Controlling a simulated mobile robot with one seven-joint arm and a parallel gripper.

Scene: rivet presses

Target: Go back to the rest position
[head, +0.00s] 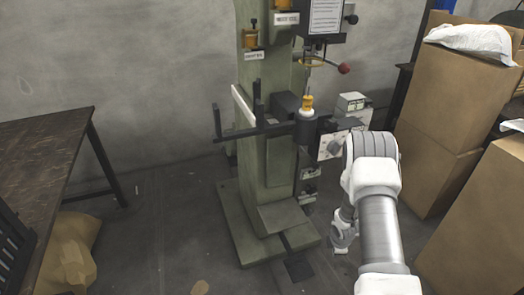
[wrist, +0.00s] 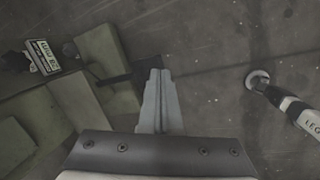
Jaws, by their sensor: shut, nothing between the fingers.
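My gripper (wrist: 160,74) points down at the grey floor in the wrist view, its two fingers together with nothing between them. In the head view my arm bends down at the right of the green rivet press (head: 273,165), and the hand hangs low beside the press base. The fingertips are too small to make out there. The green press base also shows at the left of the wrist view (wrist: 82,100), apart from the fingers. A yellow-topped part (head: 307,104) stands upright on the press's dark cylindrical holder (head: 306,130).
A dark wooden table (head: 40,150) stands at the left, with a brown sack (head: 70,250) below it. Stacked cardboard boxes (head: 440,110) stand close to the right of my arm. A lever with a red knob (head: 344,69) sticks out from the press. Floor left of the press is mostly clear.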

